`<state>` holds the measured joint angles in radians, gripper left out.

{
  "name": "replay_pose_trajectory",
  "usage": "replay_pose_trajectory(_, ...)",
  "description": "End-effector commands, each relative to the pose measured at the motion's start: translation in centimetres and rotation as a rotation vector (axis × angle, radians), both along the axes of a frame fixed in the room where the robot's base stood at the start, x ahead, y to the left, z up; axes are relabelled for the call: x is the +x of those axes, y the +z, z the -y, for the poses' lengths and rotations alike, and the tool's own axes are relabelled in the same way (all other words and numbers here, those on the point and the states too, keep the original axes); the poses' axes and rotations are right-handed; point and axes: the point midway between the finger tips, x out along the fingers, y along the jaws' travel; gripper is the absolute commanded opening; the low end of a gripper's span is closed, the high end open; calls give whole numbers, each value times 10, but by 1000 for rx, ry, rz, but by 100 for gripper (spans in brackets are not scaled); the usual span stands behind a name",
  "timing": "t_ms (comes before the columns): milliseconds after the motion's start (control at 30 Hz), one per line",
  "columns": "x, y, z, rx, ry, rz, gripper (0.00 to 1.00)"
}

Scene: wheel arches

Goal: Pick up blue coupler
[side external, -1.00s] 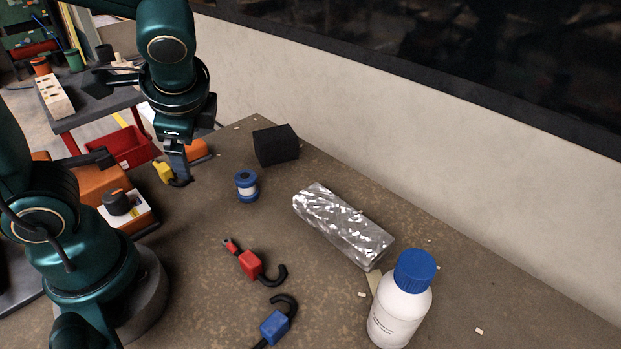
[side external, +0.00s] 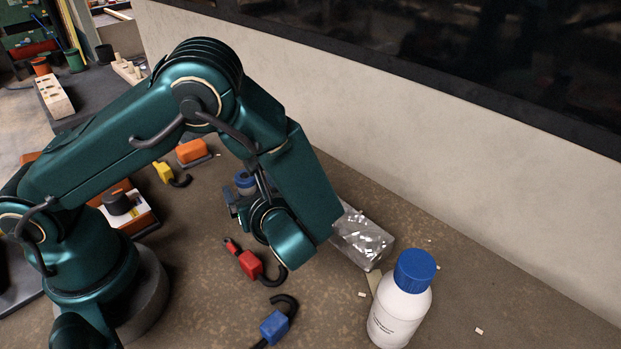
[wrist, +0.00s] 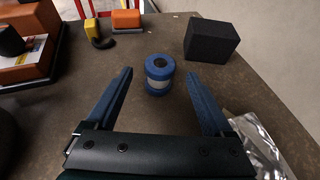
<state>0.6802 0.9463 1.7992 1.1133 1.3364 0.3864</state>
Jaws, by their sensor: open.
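The blue coupler (wrist: 158,72) is a short upright spool with blue ends and a pale band around its middle. It stands on the brown table. In the side view the blue coupler (side external: 243,180) is partly hidden behind my arm and gripper. My gripper (wrist: 160,78) is open and empty, with one finger to each side of the coupler's line in the wrist view. The fingertips look close to the coupler and apart from it; the exact distance is hard to tell. In the side view my gripper (side external: 238,205) is low over the table.
A black block (wrist: 211,40) stands behind right. A shiny wrapped block (side external: 362,238) lies right of my arm. A red hook piece (side external: 250,264), a blue hook piece (side external: 274,327) and a white bottle (side external: 400,305) are nearer the side camera. A yellow hook piece (wrist: 93,30) is behind left.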

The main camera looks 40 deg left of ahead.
Motion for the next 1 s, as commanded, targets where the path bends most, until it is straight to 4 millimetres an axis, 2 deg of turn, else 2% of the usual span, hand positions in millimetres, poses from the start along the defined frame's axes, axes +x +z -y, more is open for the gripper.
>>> replay_pose_trajectory(300,11,-14,-34,-1,5,0,86)
replay_pose_trajectory(667,14,-17,-40,-3,3,1,86)
replay_pose_trajectory(767,14,-17,-40,-3,3,1,52)
replay_pose_trajectory(800,14,-17,-40,-3,3,1,37)
replay_pose_trajectory(900,14,-17,-40,-3,3,1,0)
replay_pose_trajectory(1000,14,-17,-40,-4,3,2,0)
